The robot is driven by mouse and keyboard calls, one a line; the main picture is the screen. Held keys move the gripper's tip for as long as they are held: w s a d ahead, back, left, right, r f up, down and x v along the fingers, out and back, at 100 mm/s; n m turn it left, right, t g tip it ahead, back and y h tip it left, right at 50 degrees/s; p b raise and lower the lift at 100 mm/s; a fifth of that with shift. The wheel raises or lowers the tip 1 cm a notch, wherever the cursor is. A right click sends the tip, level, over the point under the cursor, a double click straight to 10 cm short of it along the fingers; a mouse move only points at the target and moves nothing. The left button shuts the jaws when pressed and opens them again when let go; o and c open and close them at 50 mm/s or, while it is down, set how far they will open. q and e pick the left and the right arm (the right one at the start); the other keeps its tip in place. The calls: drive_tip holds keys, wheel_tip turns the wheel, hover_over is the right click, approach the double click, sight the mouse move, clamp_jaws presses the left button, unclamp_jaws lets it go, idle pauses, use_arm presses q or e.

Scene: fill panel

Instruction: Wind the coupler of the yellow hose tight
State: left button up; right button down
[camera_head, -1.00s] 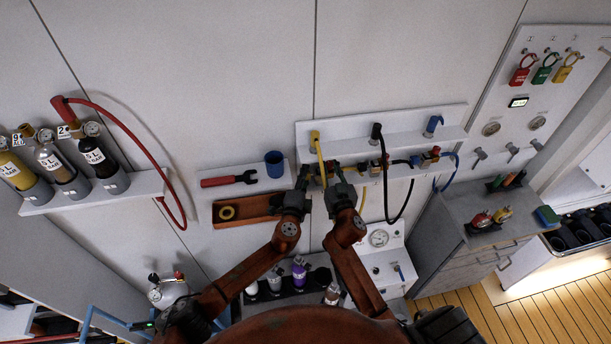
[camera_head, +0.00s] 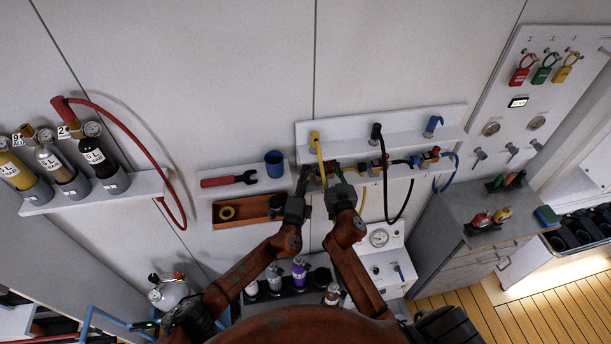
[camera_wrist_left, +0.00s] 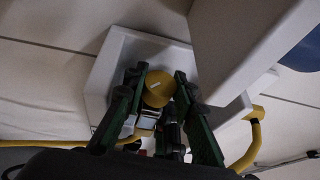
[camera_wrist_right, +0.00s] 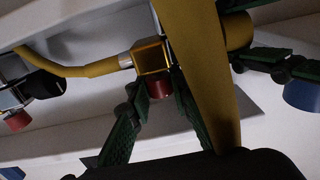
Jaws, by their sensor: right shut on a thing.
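The yellow hose (camera_head: 318,148) arches over the wall shelf and hangs below it. Its round yellow coupler (camera_wrist_left: 158,88), with a white mark, sits between the two fingers of my left gripper (camera_wrist_left: 160,80). Those fingers stand apart on either side of it, seemingly not clamped; the left gripper (camera_head: 304,174) also shows in the head view. My right gripper (camera_head: 333,174) is beside it, shut on a brass fitting block (camera_wrist_right: 152,58) with a red knob (camera_wrist_right: 159,86). The hose crosses in front of the right gripper's fingers in the right wrist view, hiding part of them.
A black hose (camera_head: 408,200) and a blue hose (camera_head: 456,166) hang from the same shelf (camera_head: 452,116) to the right.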

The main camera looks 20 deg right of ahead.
use_arm(q)
drive_tip(key=shift+o, duration=0.8)
drive_tip(key=shift+n+g+y, duration=0.3)
drive_tip(key=shift+g+y, duration=0.1)
drive_tip(key=shift+y, duration=0.1)
drive_tip(key=shift+r+g, duration=0.2)
drive_tip(key=shift+g, duration=0.1)
drive_tip(key=shift+f+g+y, duration=0.15)
drive_tip(key=shift+g+y, duration=0.15)
drive_tip(key=shift+g, duration=0.1)
drive_tip(key=a+f+v, duration=0.1)
drive_tip(key=f+v, duration=0.1)
drive_tip(key=v, duration=1)
drive_tip(key=w+a+f+n+g+y, duration=0.1)
drive_tip(key=a+f+n, duration=0.3)
drive_tip(key=a+f, duration=0.4)
drive_tip(key=w+a+f+n+g+y, duration=0.1)
drive_tip(key=w+a+f+n+y, duration=0.1)
drive_tip(key=a+f, duration=0.7)
drive_tip(key=shift+w+a+f+n+g+y, duration=0.35)
drive_tip(key=shift+n+y, duration=0.45)
drive_tip(key=shift+n, duration=0.3)
